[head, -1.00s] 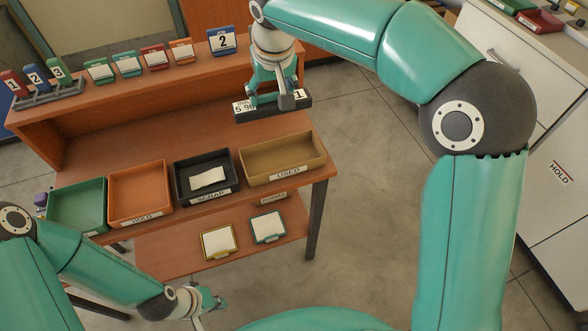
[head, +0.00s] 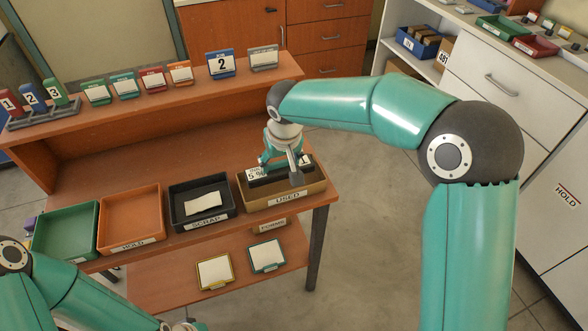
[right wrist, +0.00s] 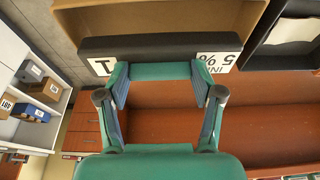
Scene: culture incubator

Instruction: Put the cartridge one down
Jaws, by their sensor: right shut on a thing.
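Cartridge one is a long dark block (head: 258,172) with white labels reading "1" and "5 %". It is at the tan tray marked USED (head: 287,198), within or just above its rim; I cannot tell whether it touches the bottom. My right gripper (head: 283,165) is shut on the cartridge from above and hides its middle. In the right wrist view the cartridge (right wrist: 155,45) lies across the fingertips, with the tan tray wall (right wrist: 75,20) behind it. My left gripper (head: 185,326) barely shows at the bottom edge, and its fingers are not clear.
Left of the USED tray stand a black SCRAP tray (head: 181,219) with a white slip, an orange HOLD tray (head: 130,217) and a green tray (head: 66,232). Upright cards, including a blue "2" (head: 221,63), line the shelf above. The bench top behind the trays is clear.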

